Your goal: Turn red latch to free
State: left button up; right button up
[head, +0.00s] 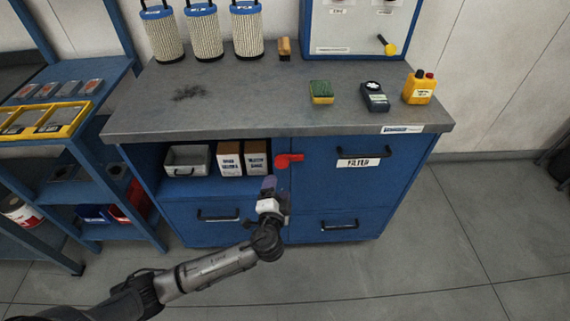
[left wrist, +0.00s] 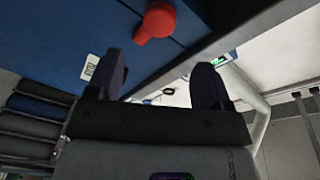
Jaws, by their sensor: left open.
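The red latch (head: 288,160) sits on the front of the blue cabinet, on the upright between the open shelf and the drawer labelled FILTER (head: 365,180). In the left wrist view the red latch (left wrist: 156,22) shows at the top, beyond the fingers. My left gripper (head: 269,184) is just below and left of the latch, apart from it. Its two fingers (left wrist: 160,80) stand open in the left wrist view with nothing held between them. My right gripper is not in view.
The grey worktop (head: 250,95) overhangs above the latch. The open shelf left of it holds a metal tray (head: 187,160) and two boxes (head: 241,158). Drawer handles (head: 338,226) stick out lower down. A blue rack (head: 75,160) stands at the left. The floor in front is clear.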

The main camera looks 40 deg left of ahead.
aim_at(282, 165)
pick_arm(q)
jog(key=b+x, duration=0.2)
jog(key=x, duration=0.8)
jog(key=shift+w+a+b, duration=0.3)
jog(key=shift+b, duration=0.05)
jog(key=shift+c, duration=0.4)
jog(key=c, duration=1.2)
